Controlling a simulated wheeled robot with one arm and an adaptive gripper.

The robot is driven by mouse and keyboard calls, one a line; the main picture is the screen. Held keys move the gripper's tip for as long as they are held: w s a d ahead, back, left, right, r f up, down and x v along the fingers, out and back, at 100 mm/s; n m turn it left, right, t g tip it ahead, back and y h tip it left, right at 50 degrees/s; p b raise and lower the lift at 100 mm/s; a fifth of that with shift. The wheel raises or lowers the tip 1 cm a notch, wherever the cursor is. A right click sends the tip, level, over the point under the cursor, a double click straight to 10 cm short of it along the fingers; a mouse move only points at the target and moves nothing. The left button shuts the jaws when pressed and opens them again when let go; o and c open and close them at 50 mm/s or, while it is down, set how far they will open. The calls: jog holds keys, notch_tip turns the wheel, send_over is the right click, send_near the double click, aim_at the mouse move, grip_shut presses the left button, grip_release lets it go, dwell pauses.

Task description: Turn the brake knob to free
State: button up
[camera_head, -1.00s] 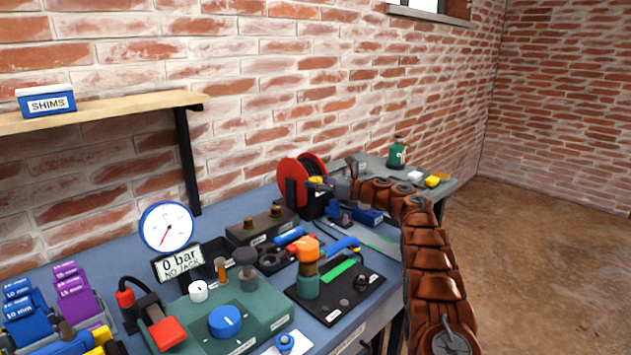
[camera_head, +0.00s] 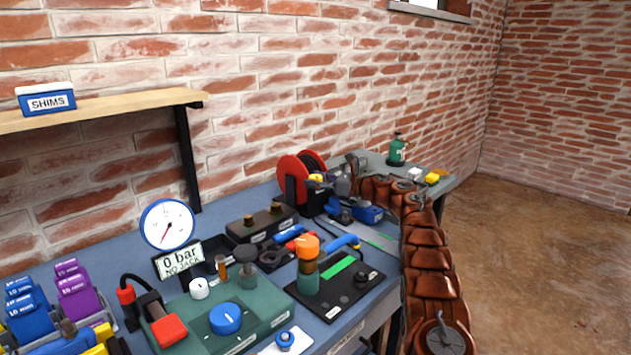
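My brown-sleeved arm rises at the right and bends left over the far part of the bench. My gripper (camera_head: 347,178) is at its end, small and grey-black, close to the right side of a red reel (camera_head: 293,180). Its fingers are too small and overlapped to tell open from shut, or whether they touch anything. I cannot make out for sure which knob is the brake knob. A small black knob (camera_head: 361,279) sits on the black plate (camera_head: 335,299) with a green strip, well nearer than my gripper. Any knob on the reel's far side is hidden.
A green box with a big blue knob (camera_head: 225,318), a red block (camera_head: 169,330) and a dial gauge (camera_head: 167,224) stand in front at left. An orange-topped post (camera_head: 308,247) rises mid-bench. A green bottle (camera_head: 397,150) stands at the back. Open floor lies right.

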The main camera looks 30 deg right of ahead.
dwell(0.3)
jog(key=v, duration=1.2)
